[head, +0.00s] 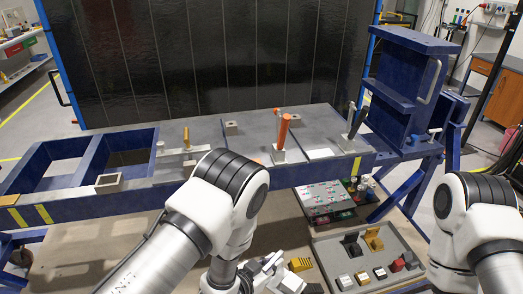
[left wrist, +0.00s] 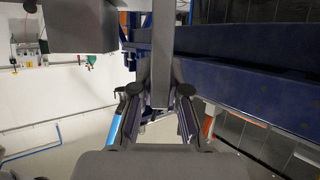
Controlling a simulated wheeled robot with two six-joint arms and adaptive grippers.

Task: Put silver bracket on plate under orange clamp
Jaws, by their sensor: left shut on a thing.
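The orange clamp (head: 283,132) stands with its handle raised on the grey plate (head: 249,141) in the middle of the blue bench. My left gripper (head: 266,270) is low in the head view, in front of the bench and well short of the clamp, partly hidden by my arm. In the left wrist view, my left gripper (left wrist: 158,103) is shut on a grey upright bar, which looks like part of the silver bracket (left wrist: 161,45). The bracket's full shape is hard to make out. My right gripper is out of view.
Other clamps with a yellow handle (head: 186,137) and dark handles (head: 357,124) flank the orange one. A parts tray (head: 411,284) and a button panel (head: 325,200) lie in front of the bench. A blue frame (head: 405,85) rises at the right.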

